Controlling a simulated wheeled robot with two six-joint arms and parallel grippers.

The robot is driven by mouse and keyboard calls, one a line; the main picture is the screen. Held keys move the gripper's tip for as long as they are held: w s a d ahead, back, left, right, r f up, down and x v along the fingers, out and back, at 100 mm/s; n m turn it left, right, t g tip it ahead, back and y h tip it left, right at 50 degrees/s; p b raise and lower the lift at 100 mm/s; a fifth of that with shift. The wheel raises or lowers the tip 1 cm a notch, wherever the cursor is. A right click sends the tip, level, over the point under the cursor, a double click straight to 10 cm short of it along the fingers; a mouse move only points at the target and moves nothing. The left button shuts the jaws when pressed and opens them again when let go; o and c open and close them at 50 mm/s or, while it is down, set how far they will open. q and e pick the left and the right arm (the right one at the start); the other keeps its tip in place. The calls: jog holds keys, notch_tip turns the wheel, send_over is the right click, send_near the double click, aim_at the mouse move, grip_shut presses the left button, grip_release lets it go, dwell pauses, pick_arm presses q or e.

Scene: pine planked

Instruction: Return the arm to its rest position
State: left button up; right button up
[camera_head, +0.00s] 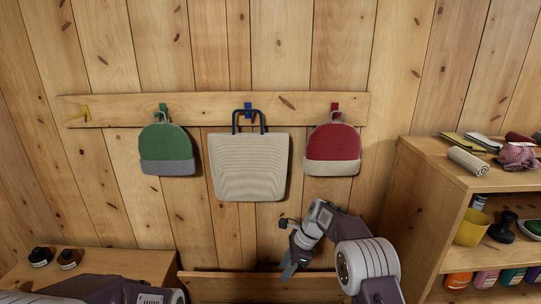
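My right arm reaches in from the lower right, and its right gripper (288,270) points down in front of the wall, below the bags. The fingers are seen edge-on, so I cannot tell whether they are open or shut. Nothing shows hanging from them. Part of my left arm lies along the bottom left edge, and its gripper is out of view. A beige tote bag (248,167) hangs by dark blue handles from the blue hook (248,107). A green backpack (166,145) hangs left of it and a red backpack (333,143) hangs right of it.
The yellow hook (85,113) on the wooden rail (120,106) is empty. A wooden shelf (425,160) at right holds cloths, a yellow cup (472,228) and several bottles. Two dark jars stand on a low wooden surface (120,262) at left. A wooden ledge (225,286) lies below the bags.

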jog(key=s+d+r+n+h, duration=0.2)
jog(key=s+d+r, duration=0.4)
jog(key=s+r, duration=0.25)
pick_arm(q)
jog(key=shift+w+f, duration=0.2)
jog(key=shift+w, duration=0.35)
pick_arm(e)
jog(key=s+d+f+n+h, duration=0.1)
jog(key=s+d+f+n, duration=0.2)
jog(key=s+n, duration=0.5)
jog(key=s+d+f+n+t+h, duration=0.1)
jog(key=s+d+f+n, duration=0.3)
jog(key=s+n, duration=0.3)
jog(key=shift+s+f+n, duration=0.3)
jog(key=shift+s+n, duration=0.1)
jog(key=shift+s, duration=0.7)
pick_arm(q)
jog(key=shift+s, duration=0.15)
pick_arm(e)
jog(key=shift+s, duration=0.15)
